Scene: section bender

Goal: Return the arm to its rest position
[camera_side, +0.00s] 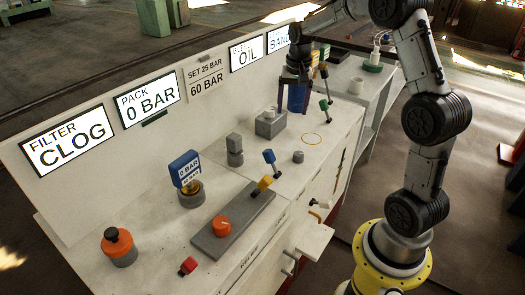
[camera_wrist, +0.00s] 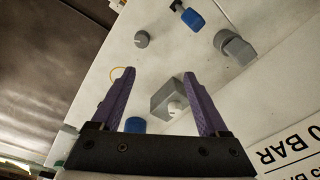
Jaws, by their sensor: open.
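My gripper (camera_side: 293,108) hangs over the far part of the white bench in the side view, fingers pointing down. Its two purple fingers stand apart in the wrist view (camera_wrist: 160,74), with nothing held between them. A grey block with a pale round knob (camera_wrist: 168,96) shows between and beyond the fingers; it also stands on the bench in the side view (camera_side: 266,125), left of and below the gripper. My arm reaches up from its yellow base at the right and arches over to the bench.
Green-tipped (camera_side: 324,104) and other levers stand near the gripper.

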